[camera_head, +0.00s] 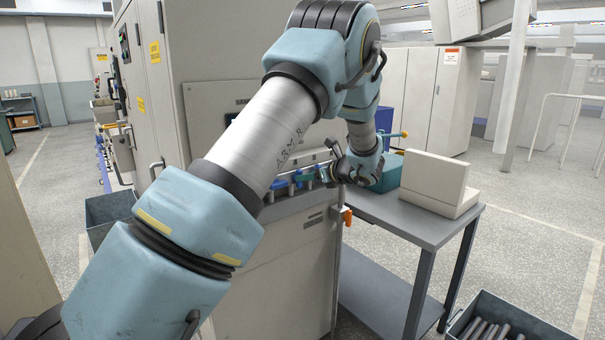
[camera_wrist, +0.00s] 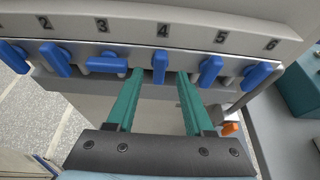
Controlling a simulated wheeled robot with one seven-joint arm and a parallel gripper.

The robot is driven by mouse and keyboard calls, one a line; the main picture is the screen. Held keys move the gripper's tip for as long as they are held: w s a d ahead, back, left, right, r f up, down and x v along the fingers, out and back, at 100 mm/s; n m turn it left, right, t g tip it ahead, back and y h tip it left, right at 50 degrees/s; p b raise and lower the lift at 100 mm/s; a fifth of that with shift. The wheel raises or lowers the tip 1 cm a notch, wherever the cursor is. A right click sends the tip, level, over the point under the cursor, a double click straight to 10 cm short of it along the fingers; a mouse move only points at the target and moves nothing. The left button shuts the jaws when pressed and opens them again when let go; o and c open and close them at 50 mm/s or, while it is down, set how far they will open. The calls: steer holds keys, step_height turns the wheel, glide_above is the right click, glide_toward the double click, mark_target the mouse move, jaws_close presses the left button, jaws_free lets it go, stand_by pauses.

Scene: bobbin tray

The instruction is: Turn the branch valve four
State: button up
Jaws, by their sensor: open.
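In the wrist view the blue handle of branch valve four (camera_wrist: 160,66) hangs straight down under the number 4 on a pale panel (camera_wrist: 185,42). My gripper (camera_wrist: 160,75) is open, its two teal fingers apart. The fingertips lie left and right of the valve four handle in the picture; I cannot tell whether either touches it. In the head view my gripper (camera_head: 308,178) is at the machine's front, small and partly hidden by my arm, and I cannot pick out valve four there.
The blue valve three handle (camera_wrist: 107,64) lies sideways, its end near my left finger. The valve five handle (camera_wrist: 210,70) is close to my right finger. An orange handle (camera_wrist: 230,128) sits lower right. A grey table (camera_head: 415,220) with a teal box stands right of the machine.

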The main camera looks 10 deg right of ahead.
steer(key=shift+p+x, duration=0.4)
steer(key=shift+x, duration=1.3)
jaws_close()
